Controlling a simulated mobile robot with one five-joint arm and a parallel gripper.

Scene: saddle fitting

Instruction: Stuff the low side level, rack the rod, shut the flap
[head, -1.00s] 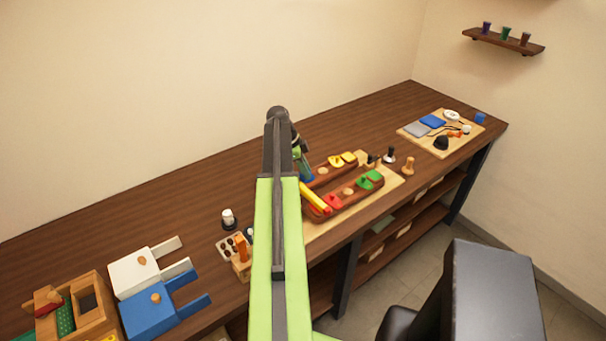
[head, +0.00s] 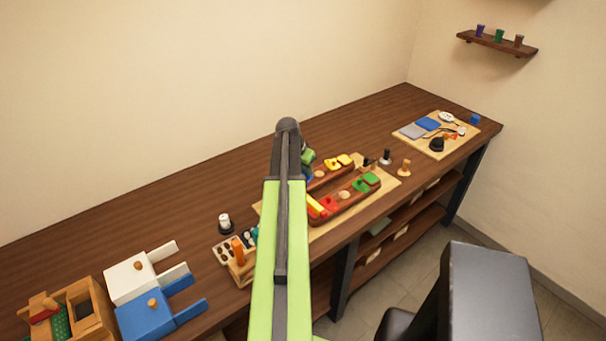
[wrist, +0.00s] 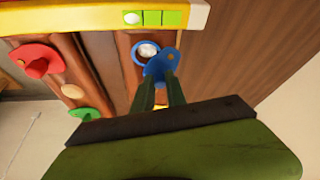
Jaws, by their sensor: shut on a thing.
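My gripper (wrist: 161,82) is shut on a blue flap (wrist: 158,63) with a small raised part, beside a round hole in a brown padded bar. White stuffing (wrist: 146,48) shows in that hole, and the flap leaves it at least partly uncovered. A yellow level bar (wrist: 60,18) with green squares and a white dot lies across the ends of two brown bars; its end also shows in the head view (head: 314,206). A red flap (wrist: 38,60) and a green flap (wrist: 88,113) sit on the other bar. In the head view my arm hides the gripper. I cannot identify the rod.
A holed block (head: 222,250) with an orange peg stands left of my arm. White (head: 128,279) and blue (head: 146,314) forked pieces and a wooden box (head: 86,290) are at the left. A board of tools (head: 437,150) is at the far right. The back of the bench is mostly clear.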

